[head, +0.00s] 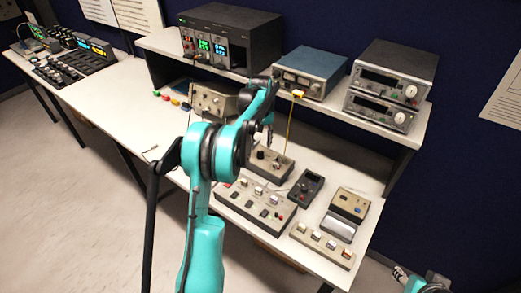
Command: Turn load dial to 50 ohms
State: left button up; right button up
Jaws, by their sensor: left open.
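No dial marked as the load dial can be read at this size. A small beige box with a black knob (261,154) sits on the lower bench top, just below my left gripper (265,136). A longer beige panel (254,205) with several switches and knobs lies in front of it. My left gripper points down from the teal arm, open, and appears apart from the box. Its fingers are small and partly hidden by the arm. Only a teal piece of my right arm shows at the bottom right corner; its gripper is out of view.
A shelf (300,92) over the bench carries a black power supply (262,38), a blue instrument (308,72) and two stacked grey instruments (393,70). A black handheld box (305,188) and a beige switch strip (323,244) lie to the right.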

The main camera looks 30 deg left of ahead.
aim_at(261, 153)
pick_arm(q)
notch_tip(261, 153, up, 7)
jog(key=shift+f, duration=0.15)
jog(key=shift+d, duration=0.1)
dwell(0.4)
jog(key=s+d+r+m+t+b, duration=0.1)
jog(key=s+d+r+m+t, duration=0.1)
jog(key=s+d, duration=0.5)
jog(key=s+d+r+m+t+b, duration=0.2)
jog(key=s+d+r, duration=0.1)
jog(key=s+d, duration=0.4)
jog(key=s+d+f+m+t+b, duration=0.1)
jog(key=s+d+f+m, duration=0.1)
jog(key=s, duration=0.5)
jog(key=s+d+f+m+t+b, duration=0.1)
jog(key=s+d+f+m+t, duration=0.1)
jog(key=s+d+f, duration=0.3)
notch_tip(261, 153, down, 3)
jog(key=s, duration=0.3)
jog(key=shift+d+r, duration=0.15)
jog(key=shift+r, duration=0.05)
jog(key=shift+w+r, duration=0.1)
